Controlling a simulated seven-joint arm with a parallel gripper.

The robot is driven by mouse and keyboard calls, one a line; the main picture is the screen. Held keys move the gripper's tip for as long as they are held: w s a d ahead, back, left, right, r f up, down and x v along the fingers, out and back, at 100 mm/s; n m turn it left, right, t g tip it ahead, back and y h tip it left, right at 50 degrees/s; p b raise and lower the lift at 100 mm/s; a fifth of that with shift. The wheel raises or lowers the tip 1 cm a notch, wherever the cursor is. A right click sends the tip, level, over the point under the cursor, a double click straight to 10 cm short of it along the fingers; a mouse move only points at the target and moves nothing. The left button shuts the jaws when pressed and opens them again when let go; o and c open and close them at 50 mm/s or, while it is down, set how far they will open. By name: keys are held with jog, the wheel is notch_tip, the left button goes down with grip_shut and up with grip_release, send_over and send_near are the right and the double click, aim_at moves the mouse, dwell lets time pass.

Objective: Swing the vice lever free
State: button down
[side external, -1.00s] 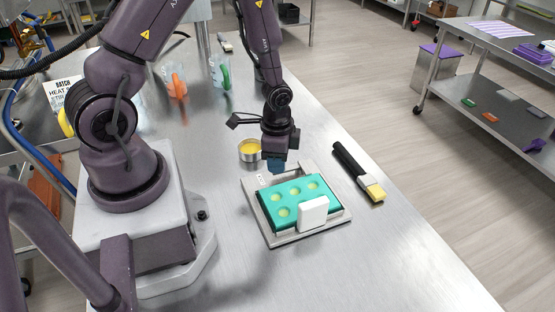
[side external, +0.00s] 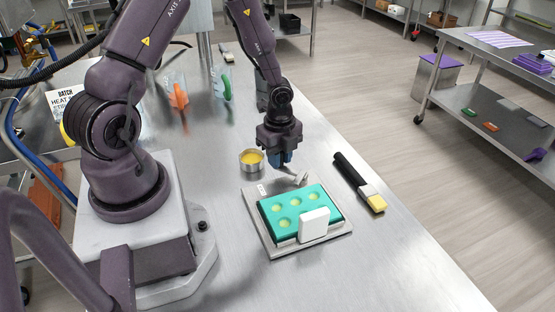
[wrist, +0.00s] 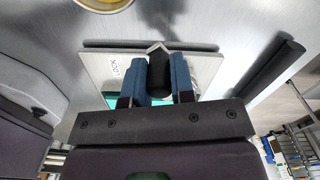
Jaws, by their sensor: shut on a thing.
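The vice is a flat grey plate (side external: 268,238) on the steel table, holding a teal mould (side external: 321,203) with several yellow-filled cavities. A white block (side external: 314,224) stands at the mould's near edge. My gripper (side external: 284,166) is low over the plate's far edge. In the wrist view my gripper's blue fingers (wrist: 160,75) are closed around the black grip of the vice lever (wrist: 158,66). The lever's metal part (side external: 300,178) shows just right of the fingers in the side view. A small lettered label (side external: 262,190) marks the plate's far left corner. The lever's pivot is not clear.
A metal cup of yellow liquid (side external: 251,160) stands close left of my gripper. The table's near end is clear.

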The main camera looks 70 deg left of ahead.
jog(key=shift+w+a+m, duration=0.35)
jog(key=shift+w+m, duration=0.15)
jog(key=shift+m, duration=0.5)
jog(key=shift+w, duration=0.1)
jog(key=c, duration=1)
grip_release()
jog(key=shift+o, duration=0.2)
notch_tip(320, 180, up, 13)
